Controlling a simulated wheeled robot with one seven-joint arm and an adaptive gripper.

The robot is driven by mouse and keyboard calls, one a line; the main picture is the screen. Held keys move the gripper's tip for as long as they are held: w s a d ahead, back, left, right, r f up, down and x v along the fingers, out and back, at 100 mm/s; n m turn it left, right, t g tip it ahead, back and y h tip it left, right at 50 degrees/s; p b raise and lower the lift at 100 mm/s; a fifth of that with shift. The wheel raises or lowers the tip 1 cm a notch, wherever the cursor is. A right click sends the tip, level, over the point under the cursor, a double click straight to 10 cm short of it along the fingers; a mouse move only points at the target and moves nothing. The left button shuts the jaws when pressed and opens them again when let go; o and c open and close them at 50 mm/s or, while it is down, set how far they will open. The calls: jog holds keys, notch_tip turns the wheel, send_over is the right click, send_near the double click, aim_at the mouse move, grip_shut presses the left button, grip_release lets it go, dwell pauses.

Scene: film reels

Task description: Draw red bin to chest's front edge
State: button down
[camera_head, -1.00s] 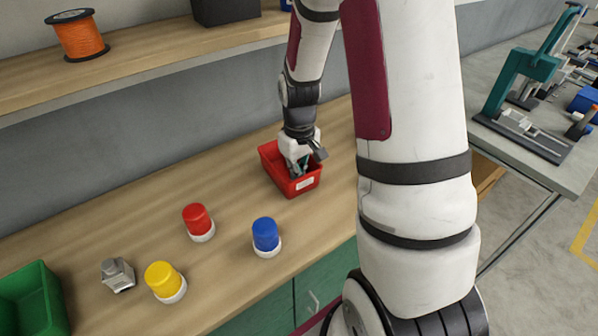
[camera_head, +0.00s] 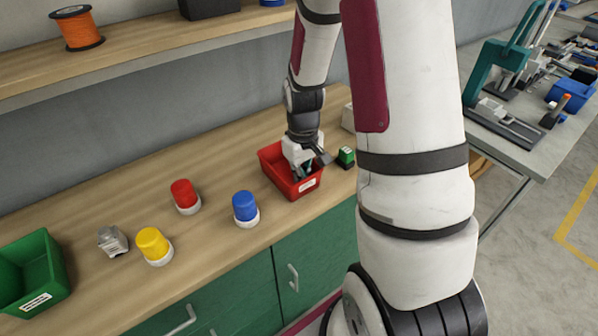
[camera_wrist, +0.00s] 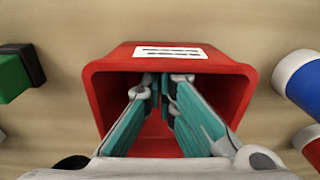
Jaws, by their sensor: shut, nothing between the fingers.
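The red bin (camera_head: 277,169) stands upright on the wooden top of the green chest (camera_head: 262,290), close to its front edge. Its white label faces the front. In the wrist view the red bin (camera_wrist: 112,70) opens toward the camera. My gripper (camera_head: 305,172) reaches down into the bin. In the wrist view my gripper (camera_wrist: 165,85) has its teal fingers close together inside the bin, near the labelled wall, with nothing between them. I cannot tell whether the fingertips touch that wall.
A blue-capped jar (camera_head: 245,206), a red-capped jar (camera_head: 184,194) and a yellow-capped jar (camera_head: 152,243) stand left of the bin. A small green-and-black block (camera_head: 346,157) is close on its right. A green bin (camera_head: 33,268) stands far left.

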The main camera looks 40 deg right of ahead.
jog(key=shift+s, duration=0.8)
